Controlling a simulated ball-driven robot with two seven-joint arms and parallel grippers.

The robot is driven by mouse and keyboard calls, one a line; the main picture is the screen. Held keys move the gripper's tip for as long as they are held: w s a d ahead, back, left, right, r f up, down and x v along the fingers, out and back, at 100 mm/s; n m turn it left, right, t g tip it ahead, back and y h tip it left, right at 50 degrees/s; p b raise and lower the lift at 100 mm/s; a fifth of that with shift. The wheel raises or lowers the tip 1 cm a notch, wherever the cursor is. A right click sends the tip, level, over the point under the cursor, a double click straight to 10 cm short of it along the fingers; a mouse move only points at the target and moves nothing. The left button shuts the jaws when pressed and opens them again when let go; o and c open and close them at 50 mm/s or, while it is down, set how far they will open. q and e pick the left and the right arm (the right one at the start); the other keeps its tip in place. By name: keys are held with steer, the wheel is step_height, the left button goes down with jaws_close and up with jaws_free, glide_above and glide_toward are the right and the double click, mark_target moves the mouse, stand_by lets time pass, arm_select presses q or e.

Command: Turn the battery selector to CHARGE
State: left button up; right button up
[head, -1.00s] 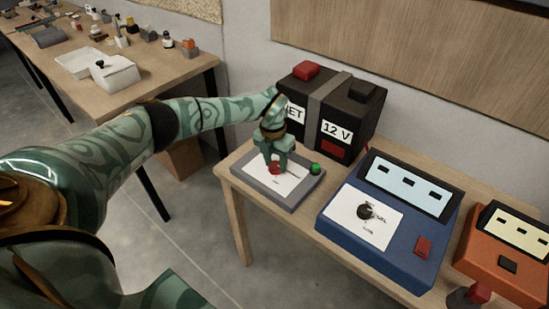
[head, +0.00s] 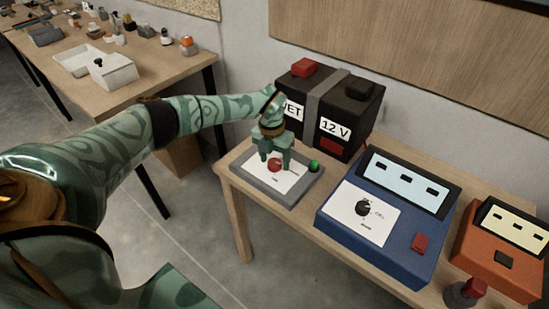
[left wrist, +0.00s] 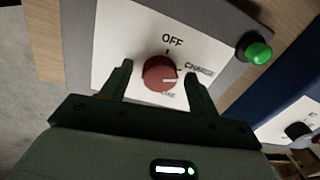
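The battery selector is a red round knob (left wrist: 160,73) on a white plate of a grey box (head: 293,199). In the left wrist view, the plate reads OFF at the top and CHARGE at the right; a third label below is too faint to read. The knob's white mark points right, toward or just below CHARGE. My left gripper (head: 276,158) is open, its fingers apart on either side of the knob, with no clear contact. A green lamp (left wrist: 258,53) sits on the box's corner. My right gripper is not in view.
A black 12 V battery (head: 335,105) stands behind the box. A blue charger (head: 390,240) with its own black knob and an orange meter (head: 497,270) stand to the right. Another table (head: 150,80) with small items is at the back left.

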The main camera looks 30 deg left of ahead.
mark_target(271, 160)
arm_select(q)
step_height(271, 160, up, 16)
steer(key=a+p, duration=0.1)
steer(key=p, duration=0.2)
steer(key=shift+r+p, duration=0.15)
steer(key=shift+p, duration=0.25)
